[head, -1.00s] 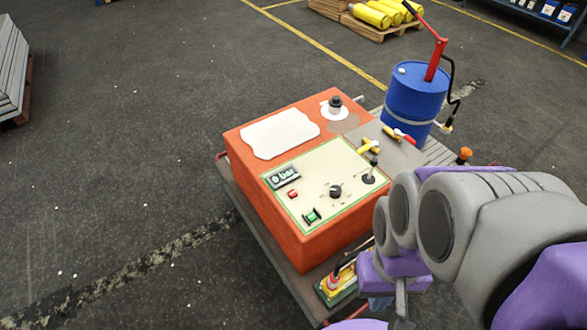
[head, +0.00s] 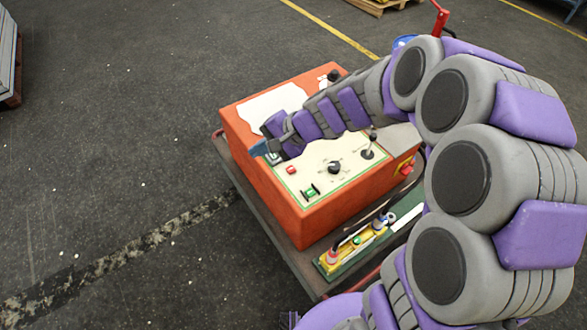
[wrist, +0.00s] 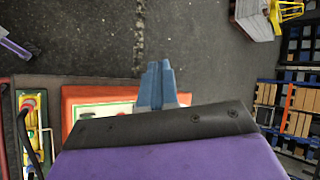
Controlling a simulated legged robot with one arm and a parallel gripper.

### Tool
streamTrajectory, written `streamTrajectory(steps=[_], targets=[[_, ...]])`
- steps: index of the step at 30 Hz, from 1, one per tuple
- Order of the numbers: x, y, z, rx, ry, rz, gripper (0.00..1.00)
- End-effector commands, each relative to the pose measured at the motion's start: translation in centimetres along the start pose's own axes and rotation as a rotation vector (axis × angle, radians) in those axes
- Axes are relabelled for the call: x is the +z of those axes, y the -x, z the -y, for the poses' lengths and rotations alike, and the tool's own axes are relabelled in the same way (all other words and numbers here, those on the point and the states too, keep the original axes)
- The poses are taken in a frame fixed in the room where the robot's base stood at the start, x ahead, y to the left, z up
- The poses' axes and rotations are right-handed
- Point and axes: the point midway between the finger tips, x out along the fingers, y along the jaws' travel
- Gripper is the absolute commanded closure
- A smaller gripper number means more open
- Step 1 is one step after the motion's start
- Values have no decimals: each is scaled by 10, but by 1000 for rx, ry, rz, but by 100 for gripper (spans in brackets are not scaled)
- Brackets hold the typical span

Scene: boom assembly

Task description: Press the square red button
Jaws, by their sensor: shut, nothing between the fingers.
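The square red button (head: 291,170) sits on the cream panel (head: 318,185) on top of the orange box (head: 270,200). In the wrist view my gripper (wrist: 157,75) points past the edge of the orange box (wrist: 82,93), over the floor. The red button is hidden there. I cannot tell how high the fingertips are above the panel.
The panel also has a green switch (head: 311,192), a black knob (head: 334,168) and a joystick (head: 370,148). A yellow and green unit (head: 355,248) lies beside the box on the cart. Open dark floor (head: 110,130) lies to the left.

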Motion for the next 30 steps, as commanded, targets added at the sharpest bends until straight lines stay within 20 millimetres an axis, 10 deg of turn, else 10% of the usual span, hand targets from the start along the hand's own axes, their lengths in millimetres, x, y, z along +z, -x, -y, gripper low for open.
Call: streamTrajectory(steps=[8, 15, 21, 30], targets=[[-122, -57, -9, -170, -353, -138, 100], [-219, -94, -74, -224, -667, -289, 100], [-259, -116, -117, -220, -824, -386, 100], [-269, -121, -132, -215, -871, -416, 100]])
